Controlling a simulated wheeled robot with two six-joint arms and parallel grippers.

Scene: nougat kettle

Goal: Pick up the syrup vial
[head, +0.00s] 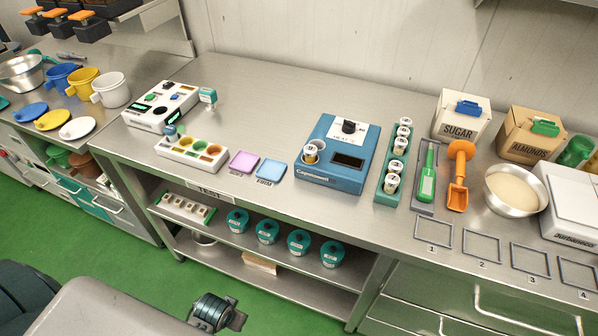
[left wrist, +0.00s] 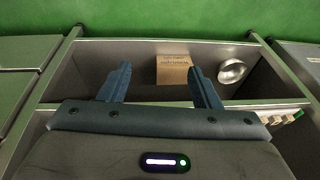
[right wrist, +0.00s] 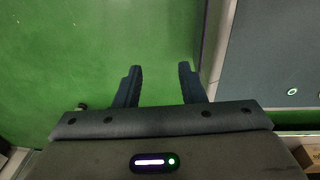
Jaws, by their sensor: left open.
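Several small white-capped vials (head: 397,166) stand in a green rack (head: 384,196) right of the blue heater. The labels are too small to tell which vial holds syrup. My left gripper (left wrist: 157,82) is open and empty in the left wrist view, with shelves beyond its fingers. My right gripper (right wrist: 159,82) is open and empty in the right wrist view, over green floor. No vial shows in either wrist view.
A green tool (head: 427,175) and an orange scoop (head: 459,172) lie right of the rack. A sugar box (head: 461,117), almonds box (head: 530,135) and metal bowl (head: 513,190) stand farther right. Teal jars (head: 267,232) stand on the shelf below. Counter in front of the heater is clear.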

